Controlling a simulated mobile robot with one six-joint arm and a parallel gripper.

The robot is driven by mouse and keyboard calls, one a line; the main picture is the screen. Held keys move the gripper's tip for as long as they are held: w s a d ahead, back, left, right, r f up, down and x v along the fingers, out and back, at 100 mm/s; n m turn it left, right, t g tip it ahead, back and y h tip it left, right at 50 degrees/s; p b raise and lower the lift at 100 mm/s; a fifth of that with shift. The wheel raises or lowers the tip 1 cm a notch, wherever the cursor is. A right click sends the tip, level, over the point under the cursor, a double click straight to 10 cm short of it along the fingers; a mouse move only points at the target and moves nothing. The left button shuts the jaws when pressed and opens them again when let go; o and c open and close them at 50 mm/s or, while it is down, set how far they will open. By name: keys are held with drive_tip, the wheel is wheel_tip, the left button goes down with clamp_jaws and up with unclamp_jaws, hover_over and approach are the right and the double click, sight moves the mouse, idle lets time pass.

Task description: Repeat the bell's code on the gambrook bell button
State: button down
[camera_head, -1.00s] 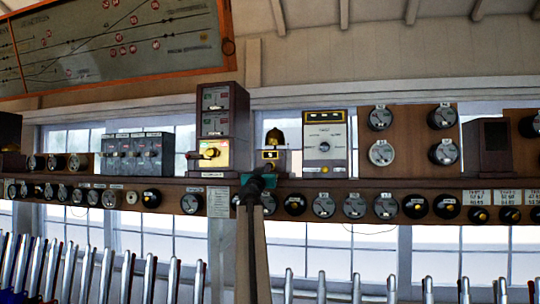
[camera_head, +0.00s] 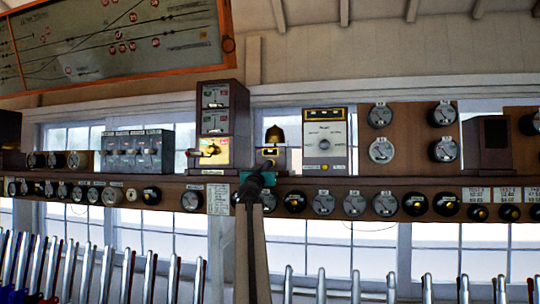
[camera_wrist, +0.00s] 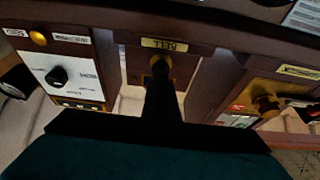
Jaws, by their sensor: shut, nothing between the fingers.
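A brass bell (camera_head: 274,135) sits on a small dark wooden box on the shelf, with a yellow label on its front. In the wrist view, which looks upside down, this box shows a yellow label (camera_wrist: 164,44) and a round brass button (camera_wrist: 161,62). My gripper (camera_head: 268,166) is shut and empty, its tip in front of the box's lower front. In the wrist view, my dark fingertips (camera_wrist: 160,82) line up with the button and cover part of it. I cannot tell whether they touch it.
A tall brown instrument with a brass plate (camera_head: 214,152) stands left of the bell box. A white-faced instrument with a knob (camera_head: 325,138) stands close on the right. Round dials line the shelf front (camera_head: 323,203). Metal levers (camera_head: 356,285) rise below.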

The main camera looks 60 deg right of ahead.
drive_tip(key=shift+w+d+p, duration=0.15)
drive_tip(key=shift+d+p, duration=0.45)
drive_tip(key=shift+d, duration=0.05)
idle(0.5)
drive_tip(key=shift+s+a+b, duration=0.2)
drive_tip(key=shift+a+b, duration=0.15)
drive_tip(key=shift+a, duration=0.25)
drive_tip(key=shift+p+x, duration=0.55)
drive_tip(key=shift+x, duration=0.25)
drive_tip(key=shift+f, duration=0.3)
drive_tip(key=shift+s+a+b, duration=0.25)
drive_tip(key=shift+a+b, duration=0.25)
drive_tip(key=shift+a, duration=0.25)
drive_tip(key=shift+w+d+p, duration=0.3)
drive_tip(key=shift+d+p, duration=0.15)
drive_tip(key=shift+d, duration=0.35)
drive_tip(key=shift+a, duration=0.15)
